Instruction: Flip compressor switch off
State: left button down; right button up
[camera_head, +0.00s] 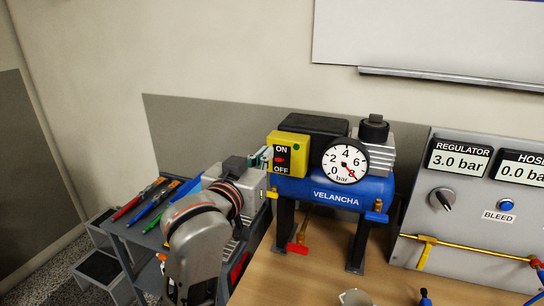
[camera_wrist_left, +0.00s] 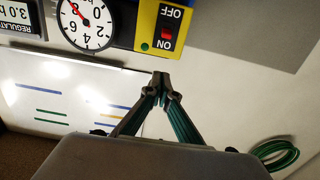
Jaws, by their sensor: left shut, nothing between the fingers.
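The compressor (camera_head: 325,190) is a blue tank marked VELANCHA on dark legs, on the wooden bench. Its yellow switch box (camera_head: 302,168) carries a red rocker switch (camera_head: 281,160) between the ON and OFF labels. The switch also shows upside down in the left wrist view (camera_wrist_left: 166,33). My left gripper (camera_head: 266,158) is at the left side of the box. In the left wrist view its fingertips (camera_wrist_left: 160,76) are shut and empty, just off the box's ON-side edge in the picture. Whether they touch the box cannot be told. My right gripper is out of view.
The round gauge (camera_head: 346,161) is right of the box, its red needle near 8. A grey panel (camera_head: 470,205) with regulator display, knob and yellow pipe stands to the right. A tool cart (camera_head: 150,225) with coloured tools is at left. Green hose coils (camera_wrist_left: 270,153) hang on the wall.

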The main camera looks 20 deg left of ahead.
aim_at(282, 144)
pick_arm(q)
jog(key=w, duration=0.9)
jog(key=shift+w+d+f, duration=0.15)
jog(key=shift+w+f, duration=0.05)
jog(key=shift+w, duration=0.2)
jog(key=shift+s+f, duration=0.25)
jog(key=shift+f, duration=0.35)
jog(key=shift+s+f, duration=0.25)
jog(key=shift+f, duration=0.3)
jog(key=shift+s+f+p, duration=0.3)
jog(key=shift+s+f, duration=0.05)
jog(key=shift+f, duration=0.35)
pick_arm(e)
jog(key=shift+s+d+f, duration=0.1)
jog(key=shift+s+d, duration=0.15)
pick_arm(q)
jog(key=shift+f, duration=0.1)
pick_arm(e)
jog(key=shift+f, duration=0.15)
